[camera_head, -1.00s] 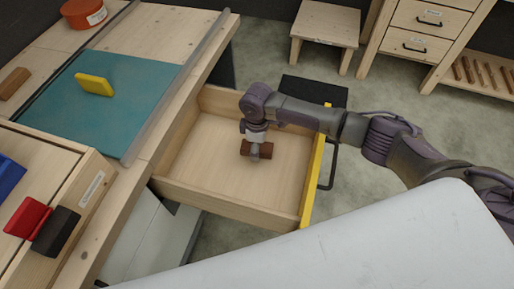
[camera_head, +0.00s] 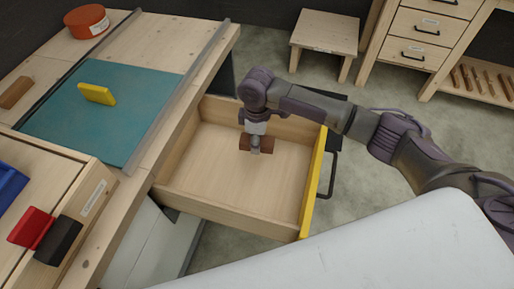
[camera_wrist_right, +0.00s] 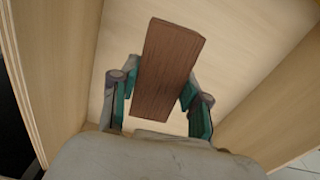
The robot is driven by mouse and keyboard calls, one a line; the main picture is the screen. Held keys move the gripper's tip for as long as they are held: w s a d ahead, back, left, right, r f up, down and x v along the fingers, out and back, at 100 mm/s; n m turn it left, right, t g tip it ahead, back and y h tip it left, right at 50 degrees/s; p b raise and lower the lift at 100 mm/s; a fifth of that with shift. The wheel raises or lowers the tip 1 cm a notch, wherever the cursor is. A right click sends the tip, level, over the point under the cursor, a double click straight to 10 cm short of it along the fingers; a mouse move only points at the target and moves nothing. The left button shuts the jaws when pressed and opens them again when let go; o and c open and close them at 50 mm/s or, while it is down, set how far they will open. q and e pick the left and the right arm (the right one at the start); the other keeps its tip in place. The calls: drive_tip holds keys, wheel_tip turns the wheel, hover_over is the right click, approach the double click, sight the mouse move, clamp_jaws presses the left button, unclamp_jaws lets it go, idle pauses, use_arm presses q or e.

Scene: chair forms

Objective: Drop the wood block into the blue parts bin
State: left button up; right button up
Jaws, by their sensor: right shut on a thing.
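The brown wood block (camera_head: 245,142) is in my right gripper (camera_head: 256,147), inside the open drawer's outline. In the right wrist view the dark-grained block (camera_wrist_right: 168,60) lies tilted between the two teal-padded fingers (camera_wrist_right: 157,98), which are shut on it. Pale drawer wood shows behind it. How high it hangs over the drawer floor is hard to tell. A blue object (camera_head: 9,184), cut off by the left edge, may be the blue parts bin; its inside is hidden. My left gripper is not seen.
The open drawer (camera_head: 225,215) has a yellow front edge (camera_head: 314,185). On the bench are a teal mat (camera_head: 105,125), a yellow block (camera_head: 96,94) and a round orange-red container (camera_head: 87,21). Red (camera_head: 30,228) and black (camera_head: 58,240) blocks are at lower left. A stool (camera_head: 325,32) stands behind.

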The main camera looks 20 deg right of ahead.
drive_tip(key=shift+r, duration=1.05)
